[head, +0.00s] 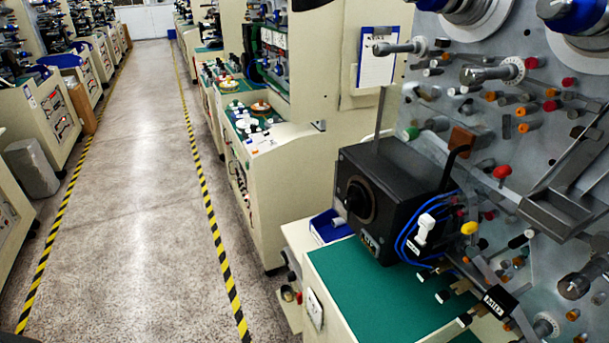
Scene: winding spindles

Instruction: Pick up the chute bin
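A grey metal chute with a trough-like bin (556,212) is at the right, in front of the machine's upright panel. Its sloping channel runs up to the right edge of the view. A small open blue bin (329,226) sits on the cream ledge left of the black box. I cannot tell for certain which of these two is the chute bin. Neither of my grippers is in the head view, so their state does not show.
A black box (388,205) with blue cables stands on the green worktop (365,295). Spindles, rollers and coloured knobs stick out from the panel (560,90). A clear aisle (140,200) with yellow-black floor stripes runs between the machine rows at left.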

